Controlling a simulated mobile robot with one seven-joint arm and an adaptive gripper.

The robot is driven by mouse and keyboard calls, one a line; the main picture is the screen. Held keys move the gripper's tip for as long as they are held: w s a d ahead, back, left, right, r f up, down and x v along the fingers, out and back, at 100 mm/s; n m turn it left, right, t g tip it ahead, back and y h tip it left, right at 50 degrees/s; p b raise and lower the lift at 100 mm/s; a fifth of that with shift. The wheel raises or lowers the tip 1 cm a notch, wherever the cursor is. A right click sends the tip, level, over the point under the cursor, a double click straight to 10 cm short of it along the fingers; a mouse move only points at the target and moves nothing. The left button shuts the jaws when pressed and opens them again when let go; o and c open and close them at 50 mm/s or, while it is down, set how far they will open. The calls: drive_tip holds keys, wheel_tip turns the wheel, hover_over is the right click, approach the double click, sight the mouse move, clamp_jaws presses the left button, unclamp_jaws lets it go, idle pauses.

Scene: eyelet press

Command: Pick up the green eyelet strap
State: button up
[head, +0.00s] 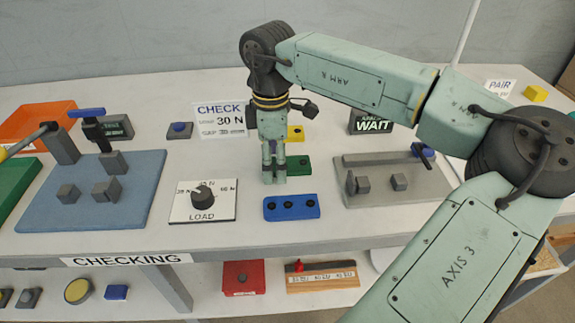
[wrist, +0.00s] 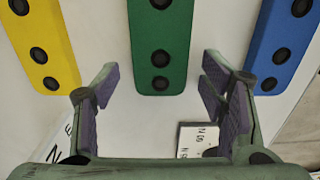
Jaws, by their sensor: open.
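The green eyelet strap (head: 297,166) lies flat on the white table, between a yellow strap and a blue strap. In the wrist view the green strap (wrist: 161,50) is at top centre, with dark eyelets along it. Its far end is cut off by the frame. My gripper (head: 273,176) points down at the strap's left end in the head view and partly hides it. In the wrist view my gripper (wrist: 158,80) is open, one finger on each side of the strap's line. Nothing is between the fingers. I cannot tell its exact height above the table.
The blue strap (head: 291,207) lies in front of the green one, the yellow strap (head: 295,133) behind. A LOAD dial (head: 203,199) is at left, beside a blue base (head: 95,205) with a lever. A grey fixture (head: 395,190) stands at right. A CHECK sign (head: 220,118) stands behind.

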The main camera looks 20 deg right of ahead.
drive_tip(key=shift+c, duration=0.2)
drive_tip(key=c, duration=1.1)
drive_tip(key=shift+r, duration=0.1)
